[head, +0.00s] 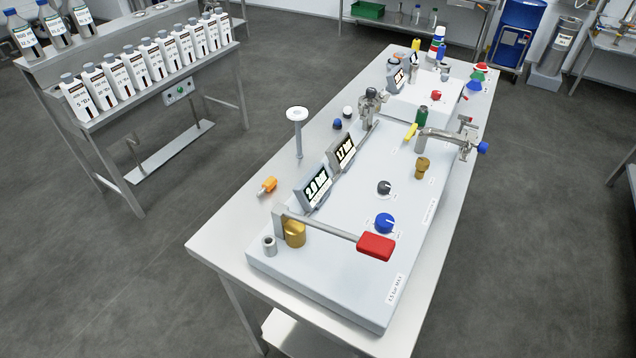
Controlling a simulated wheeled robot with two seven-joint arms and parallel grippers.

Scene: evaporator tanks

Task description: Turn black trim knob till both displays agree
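The black trim knob (384,187) is a small dark round knob with a pale pointer mark on top of the long light-grey panel (350,270). Two tilted displays stand along the panel's left edge. Small print around the knob is too small to read. Neither of my grippers is in view, and nothing touches the knob.
A larger blue knob (384,222) sits nearer than the black one. A red-handled lever (376,246) reaches across the panel's near part. A brass fitting (422,167) and metal valve (450,138) stand beyond. A white-topped post (297,116) stands left. The space above the black knob is clear.

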